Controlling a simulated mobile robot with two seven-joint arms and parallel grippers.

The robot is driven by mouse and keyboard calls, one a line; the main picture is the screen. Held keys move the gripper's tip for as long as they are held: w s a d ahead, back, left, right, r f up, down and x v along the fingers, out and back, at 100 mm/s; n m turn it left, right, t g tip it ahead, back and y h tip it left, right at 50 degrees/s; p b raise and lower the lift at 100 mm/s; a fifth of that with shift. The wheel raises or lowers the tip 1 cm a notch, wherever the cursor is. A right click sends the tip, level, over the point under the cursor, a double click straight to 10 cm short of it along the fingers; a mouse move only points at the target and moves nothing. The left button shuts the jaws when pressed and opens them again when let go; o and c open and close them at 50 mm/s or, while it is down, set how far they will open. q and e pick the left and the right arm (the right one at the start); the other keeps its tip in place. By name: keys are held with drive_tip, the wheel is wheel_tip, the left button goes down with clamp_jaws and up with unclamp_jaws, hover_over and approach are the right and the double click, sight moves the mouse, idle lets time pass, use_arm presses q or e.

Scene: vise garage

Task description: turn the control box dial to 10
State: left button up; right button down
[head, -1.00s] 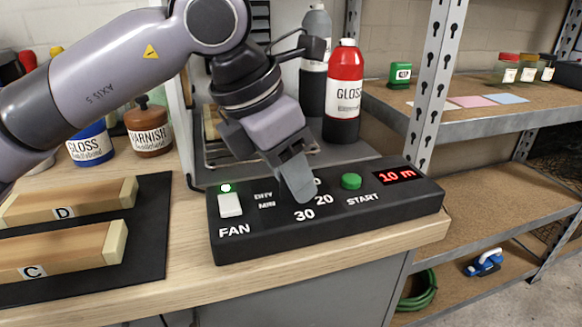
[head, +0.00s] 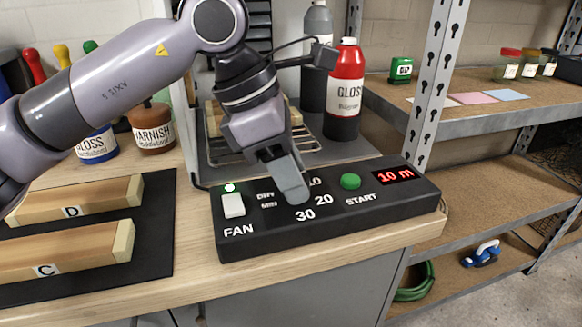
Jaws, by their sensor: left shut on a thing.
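The black control box (head: 384,208) lies on the front of the wooden bench. It has a white FAN switch (head: 233,205) with a lit green light above it, a green START button (head: 350,181) and a red display (head: 395,176) reading "10 m". Dial marks 10, 20 and 30 (head: 305,215) show around my left gripper. My left gripper (head: 292,192) points down at the dial's place and is shut on the dial. Its fingers hide the dial, so its pointer cannot be seen. My right gripper is not in view.
Wooden blocks D (head: 80,203) and C (head: 70,250) lie on a black mat at the left. A metal shelf post (head: 428,85) rises at the right.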

sight(270, 196)
use_arm(q)
drive_tip(key=o, duration=1)
drive_tip(key=shift+r, duration=0.1)
drive_tip(key=shift+p+v, duration=0.45)
drive_tip(key=shift+v, duration=3.05)
